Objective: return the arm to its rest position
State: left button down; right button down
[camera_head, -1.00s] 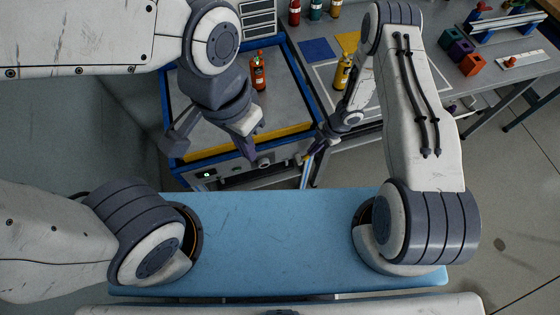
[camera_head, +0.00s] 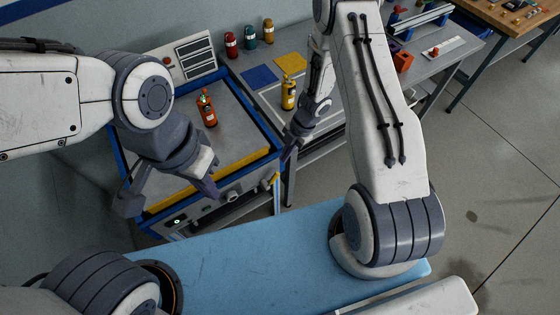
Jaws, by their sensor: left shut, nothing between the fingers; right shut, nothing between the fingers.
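My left arm enters from the left. Its gripper (camera_head: 208,187) points down over the front yellow edge of the blue-framed station (camera_head: 165,165), shut and empty. My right arm comes up from the lower right and bends at the top. Its gripper (camera_head: 290,146) hangs down by the station's right front corner, also shut and empty. An orange bottle (camera_head: 208,112) stands on the station's grey top, beyond the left gripper and apart from it. A yellow bottle (camera_head: 289,94) stands on the grey table, beyond the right gripper.
Blue (camera_head: 258,77) and yellow (camera_head: 291,63) squares lie on the grey table. An orange block (camera_head: 403,62) is farther right. A wooden table (camera_head: 520,22) is at upper right. The floor at right is clear.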

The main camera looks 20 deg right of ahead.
jog(key=shift+r, duration=0.1)
dwell(0.5)
jog(key=w+a+r+m+t+h+b, duration=0.2)
jog(key=w+r+m+t, duration=0.1)
jog(key=w+r, duration=0.45)
notch_tip(320, 180, up, 12)
jog(key=s+a+f+m+t+h+b, duration=0.1)
jog(key=s+a+m+t+h, duration=0.15)
jog(key=m, duration=0.35)
jog(key=s+a+r+m+g+b, duration=0.1)
jog(key=s+a+r+m+g, duration=0.1)
jog(key=s, duration=1.1)
jog(key=s+a+r+m+g+y+b, duration=0.1)
jog(key=s+a+r+m+g, duration=0.2)
jog(key=s, duration=1)
notch_tip(320, 180, up, 2)
jog(key=shift+s+a+r+m+b, duration=0.2)
jog(key=shift+a+m+b, duration=0.3)
jog(key=shift+m, duration=0.6)
